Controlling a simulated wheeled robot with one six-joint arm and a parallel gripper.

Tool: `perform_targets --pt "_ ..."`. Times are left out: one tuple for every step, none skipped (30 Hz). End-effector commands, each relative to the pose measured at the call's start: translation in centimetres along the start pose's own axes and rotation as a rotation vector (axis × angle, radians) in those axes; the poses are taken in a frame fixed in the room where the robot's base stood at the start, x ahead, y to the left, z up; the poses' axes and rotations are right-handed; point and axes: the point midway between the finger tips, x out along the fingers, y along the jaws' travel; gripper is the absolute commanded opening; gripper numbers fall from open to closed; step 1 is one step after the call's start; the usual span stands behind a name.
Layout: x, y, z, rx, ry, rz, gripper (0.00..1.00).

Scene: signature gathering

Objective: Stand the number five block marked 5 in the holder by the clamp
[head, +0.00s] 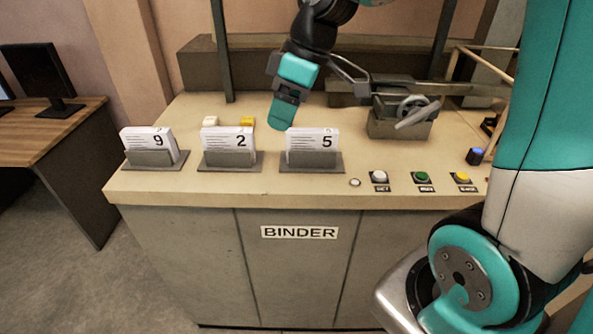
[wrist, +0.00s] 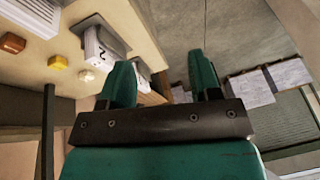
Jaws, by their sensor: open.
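The white block marked 5 (head: 312,138) stands upright, like a stack of sheets, in a grey holder (head: 311,167) on the bench. My gripper (head: 282,115) is above the bench top, just behind and left of the 5 block, apart from it. Its teal fingers, seen in the wrist view (wrist: 163,85), stand apart with nothing between them. The clamp (head: 405,115), a grey box with a handwheel and lever, stands at the back right of the bench. A separate empty holder beside it cannot be made out.
Blocks marked 9 (head: 149,139) and 2 (head: 228,139) stand in similar holders to the left. Small white (head: 210,122) and yellow (head: 247,122) pieces sit behind. Buttons (head: 421,178) line the front right edge. A post (head: 221,50) rises behind. Bench top between the 5 block and clamp is mostly clear.

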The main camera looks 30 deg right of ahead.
Motion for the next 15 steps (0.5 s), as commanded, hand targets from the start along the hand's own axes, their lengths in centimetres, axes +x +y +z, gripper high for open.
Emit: perform_targets --pt "0.3 -5.0 -0.2 0.022 -0.014 -0.019 0.57" --pt "0.5 -7.4 0.0 0.049 -0.022 -0.029 0.57" --pt "0.8 -10.4 0.6 0.082 -0.033 -0.042 0.57" --pt "1.0 -12.3 1.1 0.104 -0.041 -0.050 0.57" --pt "1.2 -14.0 1.7 0.125 -0.050 -0.057 0.57" --pt "1.4 -15.8 2.5 0.151 -0.060 -0.064 0.57" --pt "1.5 -16.9 3.1 0.167 -0.066 -0.068 0.57" --pt "1.6 -17.8 3.6 0.181 -0.072 -0.072 0.57" --pt "1.7 -18.6 4.1 0.197 -0.077 -0.075 0.57" --pt "1.8 -19.1 4.4 0.206 -0.081 -0.077 0.57" --pt "1.8 -19.4 4.6 0.213 -0.082 -0.077 0.57" --pt "1.9 -19.6 4.8 0.219 -0.085 -0.079 0.57" --pt "1.9 -19.7 4.9 0.223 -0.086 -0.079 0.57" --pt "1.9 -19.7 4.9 0.225 -0.086 -0.079 0.57" --pt "1.9 -19.6 4.9 0.225 -0.086 -0.079 0.57"
